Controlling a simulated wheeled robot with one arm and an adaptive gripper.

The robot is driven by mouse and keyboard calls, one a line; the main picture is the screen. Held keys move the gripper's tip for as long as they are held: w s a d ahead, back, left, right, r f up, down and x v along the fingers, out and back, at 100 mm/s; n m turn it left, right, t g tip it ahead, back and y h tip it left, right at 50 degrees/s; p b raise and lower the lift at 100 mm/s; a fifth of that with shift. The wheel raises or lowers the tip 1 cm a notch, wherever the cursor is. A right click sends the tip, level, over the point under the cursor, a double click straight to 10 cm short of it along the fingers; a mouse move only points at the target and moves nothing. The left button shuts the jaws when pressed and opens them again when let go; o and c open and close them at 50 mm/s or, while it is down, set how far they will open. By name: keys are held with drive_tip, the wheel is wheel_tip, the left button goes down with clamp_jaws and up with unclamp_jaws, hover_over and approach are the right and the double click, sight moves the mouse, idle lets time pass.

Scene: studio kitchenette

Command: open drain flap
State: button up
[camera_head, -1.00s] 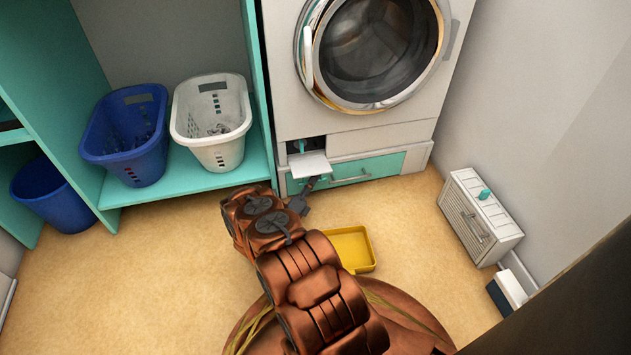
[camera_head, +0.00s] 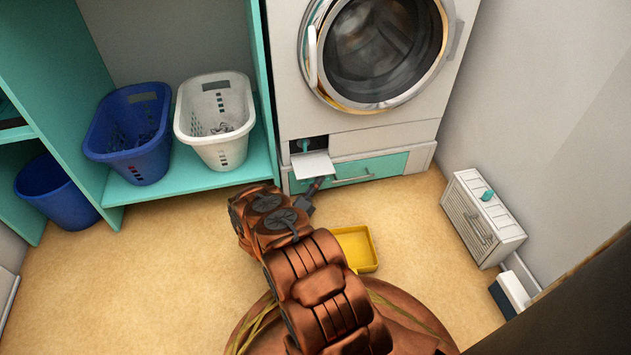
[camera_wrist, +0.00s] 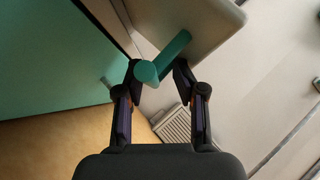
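The drain flap (camera_head: 316,164) is a small pale panel low on the washing machine. It stands out from a dark opening in the head view, so it is open. A teal part (camera_head: 302,146) shows at the opening. My gripper (camera_head: 318,184) is just below the flap's front edge, its fingers mostly hidden. In the wrist view my gripper (camera_wrist: 158,70) has its fingers spread. A teal round-ended bar (camera_wrist: 170,55) lies between the fingertips, in front of a pale panel (camera_wrist: 215,22) that looks like the flap. I cannot tell whether the fingers touch the bar.
The washing machine (camera_head: 290,105) has a teal drawer (camera_head: 385,166) beside the flap. A yellow tray (camera_head: 358,246) lies on the floor near my arm. Blue (camera_head: 120,158) and white (camera_head: 215,130) baskets stand on the left shelf. A slatted box (camera_head: 478,225) stands at right.

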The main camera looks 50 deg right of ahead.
sight(316, 173)
drive_tip(key=shift+w+a, duration=0.15)
drive_tip(key=shift+w, duration=0.1)
drive_tip(key=shift+w+r, duration=0.1)
drive_tip(key=shift+r, duration=0.4)
wheel_tip(316, 173, up, 6)
drive_tip(key=shift+r, duration=0.1)
drive_tip(key=shift+s+r, duration=0.15)
drive_tip(key=shift+r, duration=0.6)
drive_tip(key=shift+s+r, duration=0.1)
drive_tip(key=shift+r, duration=0.65)
